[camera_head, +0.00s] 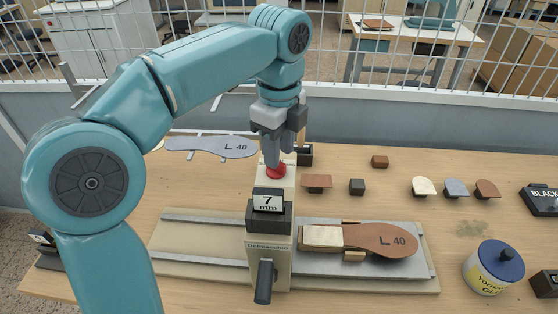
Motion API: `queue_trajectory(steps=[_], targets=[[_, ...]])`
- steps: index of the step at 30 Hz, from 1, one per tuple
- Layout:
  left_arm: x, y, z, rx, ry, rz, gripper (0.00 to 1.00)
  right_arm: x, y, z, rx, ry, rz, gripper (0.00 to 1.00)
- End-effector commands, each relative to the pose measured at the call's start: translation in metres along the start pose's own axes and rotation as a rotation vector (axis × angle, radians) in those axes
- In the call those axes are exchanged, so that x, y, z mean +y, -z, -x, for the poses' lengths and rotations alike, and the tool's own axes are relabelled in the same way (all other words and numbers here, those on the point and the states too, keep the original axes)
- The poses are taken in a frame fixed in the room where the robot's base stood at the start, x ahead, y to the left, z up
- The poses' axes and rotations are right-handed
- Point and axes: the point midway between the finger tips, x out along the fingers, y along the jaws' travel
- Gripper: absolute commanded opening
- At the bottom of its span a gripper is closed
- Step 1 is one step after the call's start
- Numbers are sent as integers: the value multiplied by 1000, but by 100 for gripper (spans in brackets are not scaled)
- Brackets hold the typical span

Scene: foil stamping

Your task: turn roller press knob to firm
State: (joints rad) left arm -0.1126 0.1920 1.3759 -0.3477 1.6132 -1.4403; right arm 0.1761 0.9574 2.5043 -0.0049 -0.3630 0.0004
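The roller press (268,245) stands on a flat base board at the middle of the wooden table. It carries a "7 mm" sign, and a dark handle hangs on its front. The red knob (275,171) sits on top of the press. My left gripper (280,158) points down at the knob from above, with its fingers at the knob's upper part. The fingers hide part of the knob. Whether they are closed on it, I cannot tell. A brown sole marked "L 40" (385,238) lies on the press bed to the right. My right gripper is not in view.
A pale "L 40" template (212,146) lies behind the press. Small blocks and several coloured pieces (457,188) stand at the back right. A glue tin (493,267) with a blue lid and a black pad (541,199) are at the right. A white wire fence runs behind the table.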

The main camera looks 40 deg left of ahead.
Motion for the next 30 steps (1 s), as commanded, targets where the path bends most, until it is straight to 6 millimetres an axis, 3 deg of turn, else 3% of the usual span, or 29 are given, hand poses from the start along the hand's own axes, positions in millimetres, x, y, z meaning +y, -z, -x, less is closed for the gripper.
queue_trajectory(steps=[6, 15, 16, 19, 20, 30], targets=[[-1, -2, -23, 0, 0, 2, 39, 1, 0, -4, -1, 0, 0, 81], [-2, -2, -26, 0, 2, 1, 39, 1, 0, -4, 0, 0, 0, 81], [-2, -2, -26, 0, 2, 1, 38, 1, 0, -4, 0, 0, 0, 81], [-2, -2, -26, 0, 2, 1, 5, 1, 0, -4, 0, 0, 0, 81], [-2, -2, -26, 0, 1, 1, 0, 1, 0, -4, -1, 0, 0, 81], [-2, -2, -26, -1, -2, -18, 0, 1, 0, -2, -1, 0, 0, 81]])
